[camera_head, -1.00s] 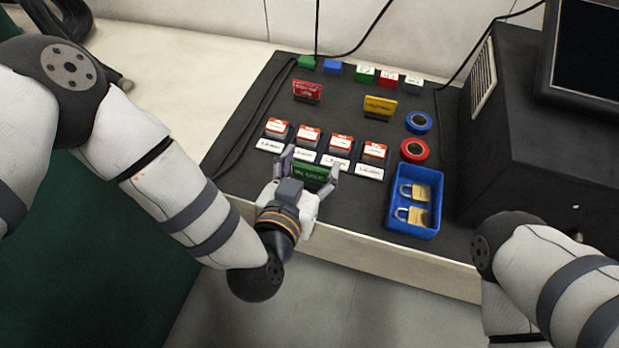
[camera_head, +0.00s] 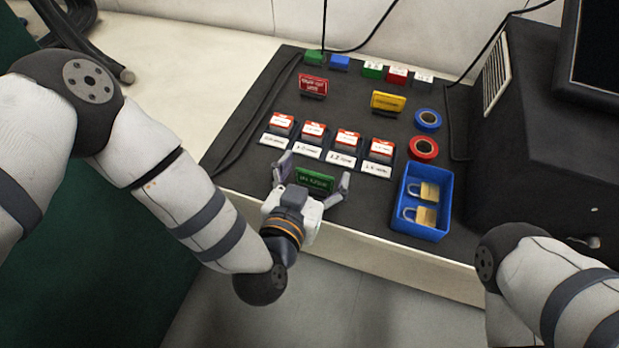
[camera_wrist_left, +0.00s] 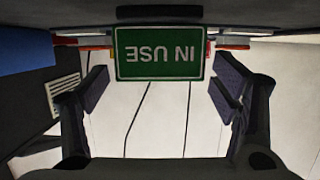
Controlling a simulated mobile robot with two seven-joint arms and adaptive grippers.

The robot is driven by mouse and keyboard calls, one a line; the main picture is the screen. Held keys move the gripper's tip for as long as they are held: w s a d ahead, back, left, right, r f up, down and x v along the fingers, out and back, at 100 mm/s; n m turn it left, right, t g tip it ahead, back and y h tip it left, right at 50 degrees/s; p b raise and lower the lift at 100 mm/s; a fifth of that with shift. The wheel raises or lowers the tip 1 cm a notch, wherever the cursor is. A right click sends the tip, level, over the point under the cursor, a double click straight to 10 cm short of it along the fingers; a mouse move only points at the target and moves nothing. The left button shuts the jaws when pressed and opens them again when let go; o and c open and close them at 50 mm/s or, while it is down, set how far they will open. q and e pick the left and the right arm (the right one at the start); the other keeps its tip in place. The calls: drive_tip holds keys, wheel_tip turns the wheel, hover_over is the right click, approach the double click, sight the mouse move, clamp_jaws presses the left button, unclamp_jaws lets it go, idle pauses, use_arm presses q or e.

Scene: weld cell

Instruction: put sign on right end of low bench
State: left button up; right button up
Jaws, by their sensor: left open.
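A green sign with white lettering (camera_head: 314,180) stands on the dark mat near the front edge of the bench (camera_head: 360,247). In the left wrist view the sign (camera_wrist_left: 160,53) reads "IN USE" upside down. My left gripper (camera_head: 312,178) is open, with one finger to each side of the sign. In the left wrist view gaps show between the fingers and the sign. My right arm (camera_head: 550,285) shows at the lower right; its gripper is out of view.
A red sign (camera_head: 313,84) and a yellow sign (camera_head: 387,101) stand farther back. Several red-and-white blocks with labels stand just behind the green sign. A blue tray (camera_head: 422,233) with padlocks, tape rolls (camera_head: 424,148) and a dark cabinet (camera_head: 540,140) are to the right.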

use_arm(q)
drive_tip(key=p+v, duration=0.4)
drive_tip(key=v, duration=0.8)
use_arm(e)
drive_tip(key=w+r, duration=0.1)
drive_tip(key=w+r+t, duration=0.1)
drive_tip(key=r, duration=0.1)
drive_tip(key=shift+a, duration=0.1)
